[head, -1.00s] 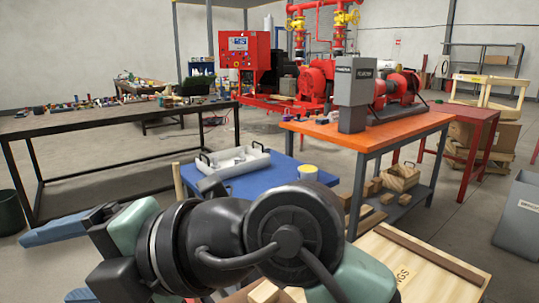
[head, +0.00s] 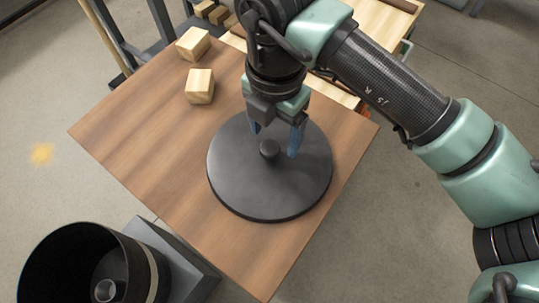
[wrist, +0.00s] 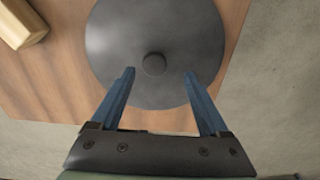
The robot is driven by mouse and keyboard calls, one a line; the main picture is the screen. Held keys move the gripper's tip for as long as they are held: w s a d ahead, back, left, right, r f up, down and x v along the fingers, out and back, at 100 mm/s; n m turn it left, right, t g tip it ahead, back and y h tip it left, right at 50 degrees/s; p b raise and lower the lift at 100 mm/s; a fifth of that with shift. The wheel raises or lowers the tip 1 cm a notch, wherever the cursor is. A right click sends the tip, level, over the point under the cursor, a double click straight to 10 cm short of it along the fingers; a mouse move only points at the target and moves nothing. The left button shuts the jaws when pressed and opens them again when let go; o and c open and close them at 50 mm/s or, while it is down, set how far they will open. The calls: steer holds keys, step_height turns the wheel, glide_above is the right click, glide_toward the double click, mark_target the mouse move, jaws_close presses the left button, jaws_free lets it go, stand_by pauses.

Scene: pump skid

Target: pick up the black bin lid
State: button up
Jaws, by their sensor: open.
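The black bin lid (head: 270,190) is a round dark disc with a small round knob (head: 269,149) at its centre. It lies flat on a brown wooden table top. My gripper (head: 275,140) is over the lid near the knob, with its blue fingers spread apart and nothing between them. In the wrist view the lid (wrist: 120,95) fills the middle, and its knob (wrist: 154,64) shows beyond the tips of my gripper (wrist: 160,72), between their lines. I cannot tell the exact height of the fingertips above the lid.
Two wooden blocks (head: 199,86) (head: 193,43) stand on the wooden table (head: 140,130) behind the lid. The table's left part is clear.

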mark_target(270, 147)
steer(key=f+b, duration=0.1)
steer(key=f, duration=0.2)
steer(key=f+b, duration=0.1)
steer(key=f, duration=0.1)
steer(key=shift+w+a+f+b, duration=0.2)
steer(key=shift+a+f+b, duration=0.1)
steer(key=shift+a, duration=0.1)
steer(key=shift+c, duration=0.3)
steer(key=shift+r, duration=0.1)
jaws_close()
